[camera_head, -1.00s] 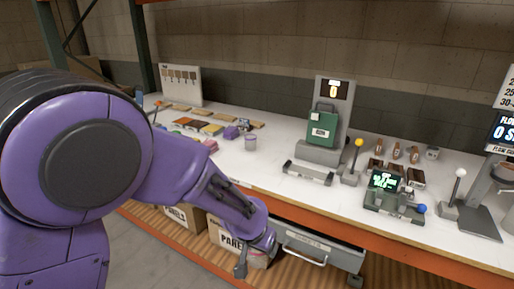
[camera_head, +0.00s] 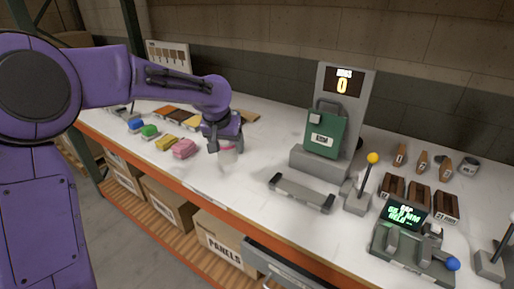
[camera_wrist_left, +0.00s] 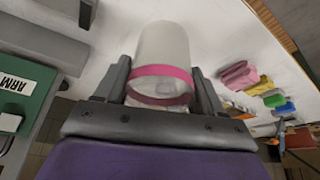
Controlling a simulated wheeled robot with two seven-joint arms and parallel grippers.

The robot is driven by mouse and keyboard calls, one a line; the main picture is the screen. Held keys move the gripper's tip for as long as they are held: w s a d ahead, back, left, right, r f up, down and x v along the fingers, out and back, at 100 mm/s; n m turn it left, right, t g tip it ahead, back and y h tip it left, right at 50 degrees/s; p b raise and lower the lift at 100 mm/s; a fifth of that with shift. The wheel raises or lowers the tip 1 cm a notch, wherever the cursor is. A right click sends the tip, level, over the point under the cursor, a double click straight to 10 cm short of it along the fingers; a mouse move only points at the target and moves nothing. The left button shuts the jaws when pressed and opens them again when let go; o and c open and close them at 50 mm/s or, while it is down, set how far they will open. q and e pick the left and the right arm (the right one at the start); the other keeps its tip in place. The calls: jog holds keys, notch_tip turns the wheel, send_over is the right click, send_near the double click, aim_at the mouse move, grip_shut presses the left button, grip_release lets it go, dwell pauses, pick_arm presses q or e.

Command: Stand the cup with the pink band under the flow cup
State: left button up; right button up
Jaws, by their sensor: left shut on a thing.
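The cup with the pink band (camera_head: 228,158) is a pale, whitish cup on the white bench, at the centre left in the head view. I cannot tell whether its base touches the bench. My left gripper (camera_head: 222,140) comes from above and is shut on it. In the left wrist view the cup (camera_wrist_left: 163,45) sits between the two dark fingers of the gripper (camera_wrist_left: 162,88), with its pink band (camera_wrist_left: 161,72) close to them. The flow cup is outside both current views. My right gripper is not in view.
A yellow-knobbed lever (camera_head: 372,160) and a gauge (camera_head: 408,215) stand further right.

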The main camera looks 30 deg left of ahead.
pick_arm(q)
jog(key=shift+w+a+r, duration=0.15)
jog(key=shift+w+a, duration=0.15)
jog(key=shift+a, duration=0.25)
jog(key=shift+w+a+r, duration=0.1)
jog(key=shift+w+a, duration=0.2)
jog(key=shift+a, duration=0.2)
jog(key=w+a+f+p, duration=0.1)
jog(key=w+a+f, duration=0.1)
jog(key=w, duration=0.1)
jog(key=w+a+f+p, duration=0.2)
jog(key=w+f, duration=0.1)
jog(key=w+a+f+p, duration=0.1)
jog(key=w+a+f, duration=0.1)
jog(key=w+f, duration=0.1)
jog(key=shift+w+a+f, duration=0.1)
jog(key=shift+w+a, duration=0.1)
jog(key=shift+a, duration=0.05)
jog(key=shift+w+a+f+p, duration=0.25)
jog(key=shift+f+p, duration=0.2)
jog(key=shift+f, duration=0.15)
notch_tip(320, 180, down, 2)
jog(key=shift+f+p, duration=0.2)
jog(key=shift+p, duration=0.5)
jog(key=shift+w+f, duration=0.1)
jog(key=shift+f, duration=0.25)
jog(key=shift+d, duration=0.1)
jog(key=o, duration=1)
jog(key=shift+f, duration=0.1)
